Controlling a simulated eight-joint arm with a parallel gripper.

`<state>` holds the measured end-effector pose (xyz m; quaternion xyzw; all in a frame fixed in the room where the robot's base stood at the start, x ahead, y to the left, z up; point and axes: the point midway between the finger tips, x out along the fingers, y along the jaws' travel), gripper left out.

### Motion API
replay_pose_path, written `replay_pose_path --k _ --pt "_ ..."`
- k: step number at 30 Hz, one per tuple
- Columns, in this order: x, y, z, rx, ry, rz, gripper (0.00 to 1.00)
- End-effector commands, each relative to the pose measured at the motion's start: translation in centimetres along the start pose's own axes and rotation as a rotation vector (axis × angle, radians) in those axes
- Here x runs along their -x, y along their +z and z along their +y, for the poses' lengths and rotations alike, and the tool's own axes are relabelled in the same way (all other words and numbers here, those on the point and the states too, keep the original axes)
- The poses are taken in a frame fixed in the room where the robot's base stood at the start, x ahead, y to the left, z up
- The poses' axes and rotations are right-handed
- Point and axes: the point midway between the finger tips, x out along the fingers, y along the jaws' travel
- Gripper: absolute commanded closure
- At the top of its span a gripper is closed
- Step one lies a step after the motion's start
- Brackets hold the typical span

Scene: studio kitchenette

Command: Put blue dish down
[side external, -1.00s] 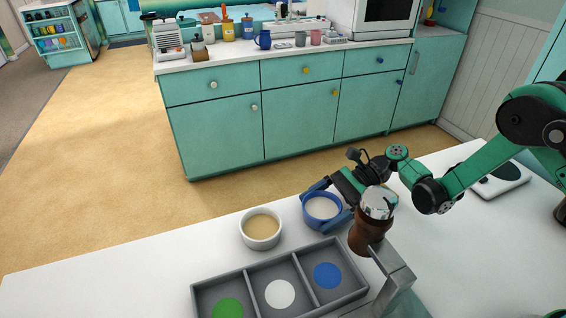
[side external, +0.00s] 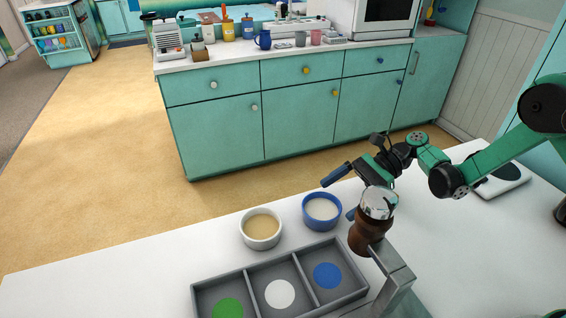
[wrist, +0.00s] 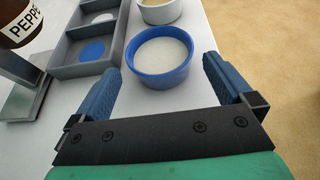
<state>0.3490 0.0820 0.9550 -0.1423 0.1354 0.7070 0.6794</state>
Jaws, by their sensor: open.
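The blue dish (side external: 322,212) stands upright on the white counter, with pale contents inside. It also shows in the wrist view (wrist: 160,80), just beyond my fingertips. My gripper (side external: 343,194) is open and empty, raised a little behind and to the right of the dish in the side view. In the wrist view my two blue fingers (wrist: 160,76) are spread wide on either side, apart from the dish.
A white dish (side external: 261,230) with tan contents stands left of the blue dish. A grey tray (side external: 222,281) with green, white and blue circles lies in front. A brown pepper mill (side external: 362,238) and a grey stand (side external: 397,281) are close to my gripper. The left counter is clear.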

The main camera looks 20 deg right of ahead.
Motion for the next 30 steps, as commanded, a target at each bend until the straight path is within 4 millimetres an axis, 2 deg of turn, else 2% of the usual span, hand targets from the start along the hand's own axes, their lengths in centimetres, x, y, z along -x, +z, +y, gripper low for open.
replay_pose_path --k 7,13,21,30 --pt "1.6 2.4 -0.6 0.146 -0.046 0.137 0.00" --pt "3.8 5.7 0.2 0.470 -0.076 0.433 0.00" --pt "7.4 8.1 4.1 0.984 0.039 0.873 0.00" --pt "10.9 8.3 8.6 1.500 0.342 1.282 0.00"
